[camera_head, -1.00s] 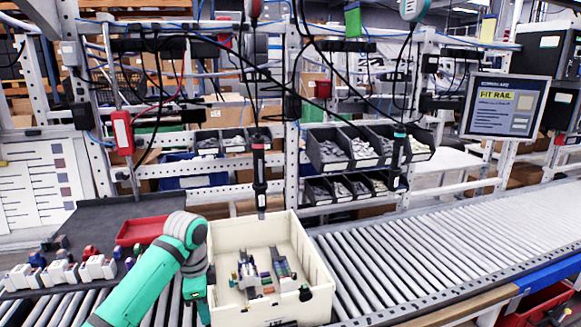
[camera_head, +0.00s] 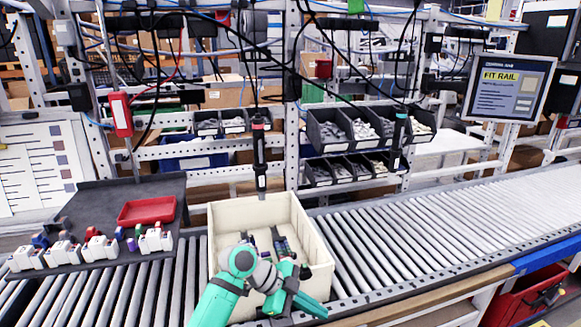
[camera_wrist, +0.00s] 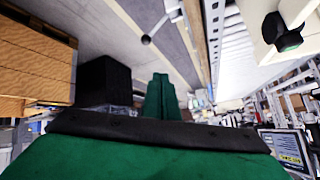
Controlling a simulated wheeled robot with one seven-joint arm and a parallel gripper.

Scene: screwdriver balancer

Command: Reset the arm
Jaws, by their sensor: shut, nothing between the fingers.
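My gripper (camera_head: 303,302) is at the end of my green arm, low in the head view, over the front right part of the cream bin. Its fingers point to the lower right. In the wrist view the two green fingers (camera_wrist: 161,97) lie together with nothing between them. The cream bin (camera_head: 226,214) sits on the roller conveyor (camera_head: 440,221). It holds small rail-mounted parts (camera_head: 281,245), partly hidden behind my arm.
A hanging screwdriver (camera_head: 259,160) is above the bin's back edge, and another (camera_head: 398,140) hangs to the right. A red tray (camera_head: 147,210) and several white parts (camera_head: 100,249) are at left. The conveyor to the right is clear.

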